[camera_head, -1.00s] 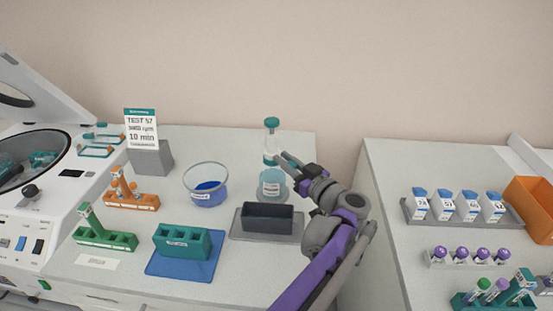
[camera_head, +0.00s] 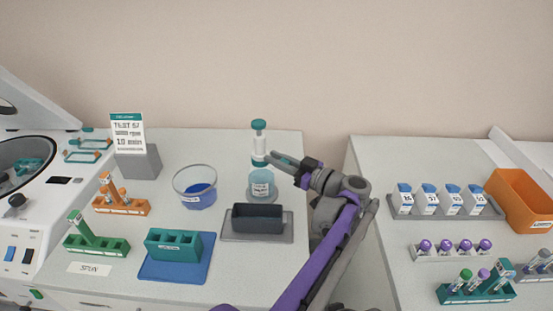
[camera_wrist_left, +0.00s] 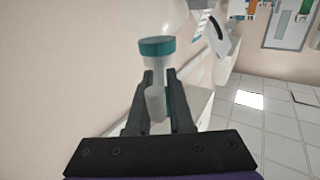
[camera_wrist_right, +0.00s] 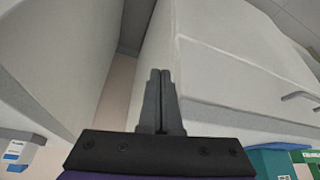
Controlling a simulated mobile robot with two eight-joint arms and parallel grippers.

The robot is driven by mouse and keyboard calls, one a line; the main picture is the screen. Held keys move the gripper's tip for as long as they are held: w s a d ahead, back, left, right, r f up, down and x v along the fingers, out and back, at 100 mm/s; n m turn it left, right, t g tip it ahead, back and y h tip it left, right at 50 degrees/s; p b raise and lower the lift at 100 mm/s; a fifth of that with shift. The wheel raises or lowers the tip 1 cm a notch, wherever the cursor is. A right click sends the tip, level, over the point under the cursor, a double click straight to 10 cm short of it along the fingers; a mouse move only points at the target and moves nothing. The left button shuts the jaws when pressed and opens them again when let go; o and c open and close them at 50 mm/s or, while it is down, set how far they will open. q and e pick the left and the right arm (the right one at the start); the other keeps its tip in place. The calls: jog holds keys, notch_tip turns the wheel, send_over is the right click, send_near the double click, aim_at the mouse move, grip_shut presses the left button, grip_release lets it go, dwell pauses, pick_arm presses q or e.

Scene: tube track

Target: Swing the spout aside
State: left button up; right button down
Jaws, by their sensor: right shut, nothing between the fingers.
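The dispenser bottle (camera_head: 261,184) has a teal cap, a pale upper part and bluish contents. It stands upright at the back of the left bench. My left gripper (camera_head: 270,157) is at its upper part, coming from the right. In the left wrist view, the teal cap (camera_wrist_left: 157,46) is just beyond the fingertips. A pale tube, apparently the spout (camera_wrist_left: 156,104), lies between the spread fingers; I cannot tell whether either finger touches it. The head view does not show the spout clearly. My right gripper (camera_wrist_right: 160,80) is shut and empty, facing pale cabinet fronts.
A dark open box on a grey tray (camera_head: 230,236) stands in front of the bottle, with a glass bowl (camera_head: 194,188) to its left. A teal rack (camera_head: 173,245) on a blue mat is nearer. A gap separates the right bench (camera_head: 370,170).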

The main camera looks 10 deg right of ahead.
pick_arm(q)
jog(key=o, duration=0.5)
jog(key=shift+c, duration=0.2)
jog(key=v, duration=1)
jog(key=shift+s+d+b, duration=0.25)
jog(key=shift+d+b, duration=0.05)
jog(key=shift+b, duration=0.05)
